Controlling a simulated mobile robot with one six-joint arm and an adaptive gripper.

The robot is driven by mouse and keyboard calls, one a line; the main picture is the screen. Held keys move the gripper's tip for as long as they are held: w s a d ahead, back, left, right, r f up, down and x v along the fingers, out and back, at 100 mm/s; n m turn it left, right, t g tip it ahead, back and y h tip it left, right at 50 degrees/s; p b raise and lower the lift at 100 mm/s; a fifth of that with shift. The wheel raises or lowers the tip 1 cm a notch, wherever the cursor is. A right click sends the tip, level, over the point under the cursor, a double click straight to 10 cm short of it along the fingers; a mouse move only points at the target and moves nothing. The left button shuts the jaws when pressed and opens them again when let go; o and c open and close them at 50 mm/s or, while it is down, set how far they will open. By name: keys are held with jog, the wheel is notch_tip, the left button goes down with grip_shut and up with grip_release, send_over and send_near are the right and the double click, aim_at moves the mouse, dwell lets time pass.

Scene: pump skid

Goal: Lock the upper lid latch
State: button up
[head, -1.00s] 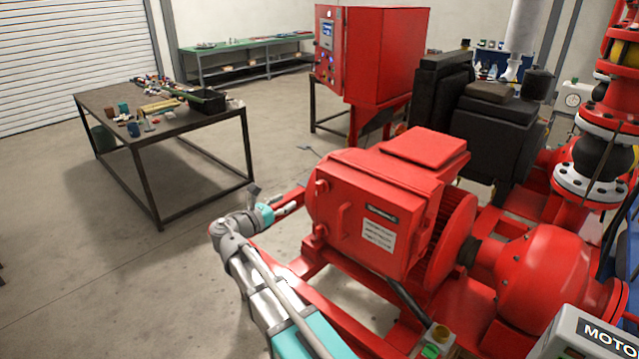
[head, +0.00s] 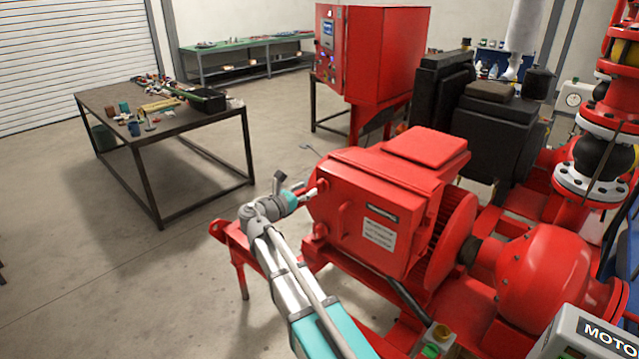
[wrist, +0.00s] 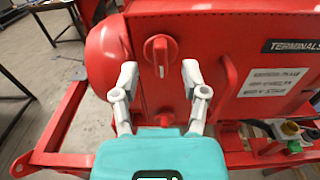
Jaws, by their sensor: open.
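The upper lid latch (wrist: 160,55) is a small red turn handle on a round boss on the red terminal box lid. In the wrist view its handle stands roughly upright. In the head view the upper latch (head: 323,185) sits at the lid's upper left corner, right by my fingertips. My gripper (wrist: 159,76) is open, with one finger on each side below the latch and nothing between them. It also shows in the head view (head: 308,193). Whether a finger touches the latch or lid, I cannot tell.
A lower latch (head: 320,230) sits below on the same lid. A lid handle (wrist: 227,85) sticks out just right of my right finger. Red skid rails (wrist: 62,130) run below and left. A workbench (head: 150,115) stands apart at the left.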

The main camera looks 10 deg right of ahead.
aim_at(317, 184)
jog(key=shift+x, duration=2.95)
jog(key=shift+s+a, duration=0.1)
grip_shut()
